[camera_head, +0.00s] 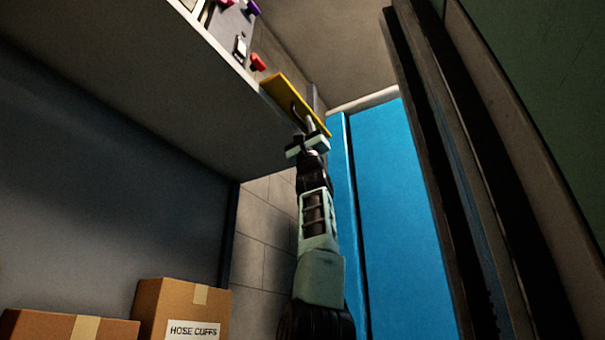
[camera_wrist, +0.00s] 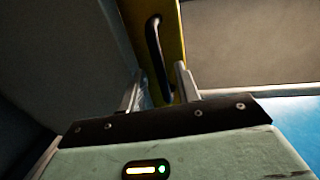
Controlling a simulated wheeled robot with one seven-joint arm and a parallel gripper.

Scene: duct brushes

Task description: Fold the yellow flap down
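The yellow flap (camera_head: 279,92) sticks out at the edge of the overhead grey unit, with a dark bar handle (camera_head: 295,113) on it. My gripper (camera_head: 309,127) is right at the handle, reaching up from below. In the wrist view the flap (camera_wrist: 172,30) runs up the picture, and its black handle (camera_wrist: 153,45) stands out from it. My two fingers (camera_wrist: 159,82) are apart there, and the handle's lower end lies between them. I cannot tell whether either finger touches it. The flap's hinge is not clear in either view.
A panel with red and purple knobs (camera_head: 258,62) and a switch sits beside the flap. A blue door or panel (camera_head: 395,210) stands to the right, with dark upright posts beyond. Cardboard boxes (camera_head: 185,300), one labelled HOSE CUFFS, are at lower left.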

